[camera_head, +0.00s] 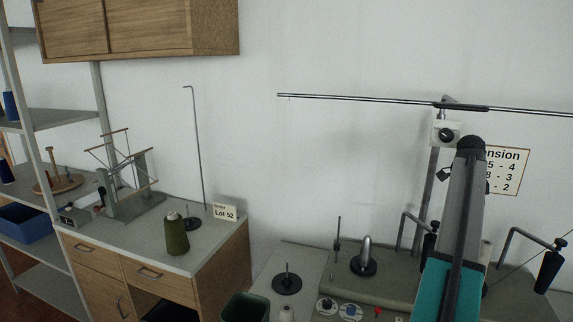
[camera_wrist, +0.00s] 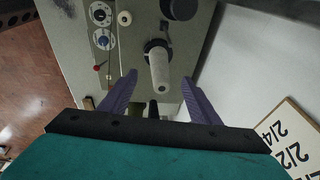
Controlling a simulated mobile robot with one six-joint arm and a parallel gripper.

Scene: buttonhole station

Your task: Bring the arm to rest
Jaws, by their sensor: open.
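My arm (camera_head: 455,225), grey and teal, rises in front of the machine at the right of the head view. My gripper (camera_wrist: 160,82) shows in the wrist view as two purple-grey fingers spread apart, with nothing held between them. The fingers are not distinguishable in the head view.
The machine (camera_head: 392,293) carries dials, posts and dark thread cones. A green spool (camera_head: 177,235) and a "Lot 52" card (camera_head: 224,212) stand on the cabinet top at left. A dark green bin (camera_head: 245,307) is at the front. A thin rod (camera_head: 370,99) crosses above the machine.

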